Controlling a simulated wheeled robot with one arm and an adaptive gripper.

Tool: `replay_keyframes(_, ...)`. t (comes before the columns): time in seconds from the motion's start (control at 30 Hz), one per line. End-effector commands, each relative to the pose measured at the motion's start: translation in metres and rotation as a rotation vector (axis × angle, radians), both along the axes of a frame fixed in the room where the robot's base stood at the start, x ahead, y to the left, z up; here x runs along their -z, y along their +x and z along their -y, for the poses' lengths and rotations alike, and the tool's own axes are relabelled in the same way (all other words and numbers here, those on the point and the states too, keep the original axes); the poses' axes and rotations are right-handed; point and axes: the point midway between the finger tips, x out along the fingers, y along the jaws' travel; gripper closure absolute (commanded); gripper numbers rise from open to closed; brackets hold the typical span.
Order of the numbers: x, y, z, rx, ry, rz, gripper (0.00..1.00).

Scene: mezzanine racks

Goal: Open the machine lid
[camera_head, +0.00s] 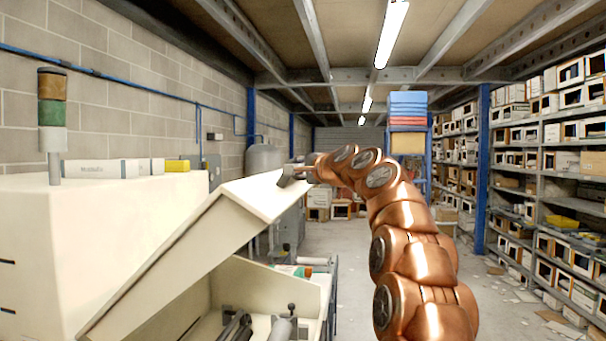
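The machine lid (205,225) is a cream panel with a raised rim. It stands tilted up, low at the left and high at the right, above the cream machine body (262,280). The open interior shows below it, with dark and grey metal parts inside. My gripper (284,177) is at the lid's upper right corner and seems to touch its edge. It is small and partly hidden by my copper arm, so I cannot tell whether its fingers are closed on the edge.
A signal tower (53,125) stands on a large cream cabinet (40,250) at the left. A cart (328,285) with small items is behind the machine. Loaded shelves (560,190) line the right side. The aisle floor between is mostly clear, with scattered papers near the shelves.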

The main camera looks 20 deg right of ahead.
Motion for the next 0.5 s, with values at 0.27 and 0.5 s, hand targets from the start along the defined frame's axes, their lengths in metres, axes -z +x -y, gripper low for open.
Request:
replay_keyframes(0.27, -0.0026, -0.0002, 0.0001, 0.002, 0.002, 0.004, 1.00)
replay_keyframes(0.5, -0.0021, -0.0001, -0.0007, 0.000, 0.001, 0.003, 0.69)
